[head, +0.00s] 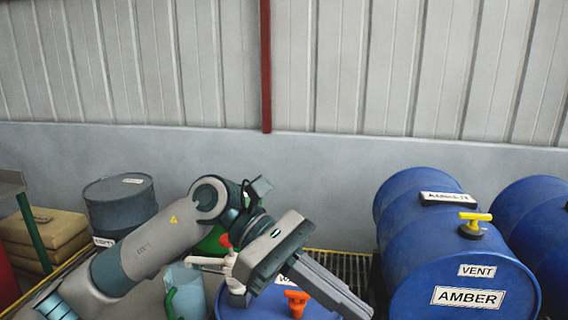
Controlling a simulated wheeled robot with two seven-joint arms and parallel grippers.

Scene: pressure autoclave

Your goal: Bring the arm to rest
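My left arm comes in from the lower left and bends over at the elbow. Its gripper (355,302) hangs in front of a blue drum, with its grey fingers pointing down to the right. The fingers overlap from this angle, so I cannot tell whether they are open or shut. I see nothing clearly held. My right gripper is not in view.
A blue drum with an orange tap (297,303) lies behind the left gripper. The AMBER drum (420,243) with a yellow valve handle (475,217) lies to the right. A dark drum (120,207) and sacks (45,233) stand at left.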

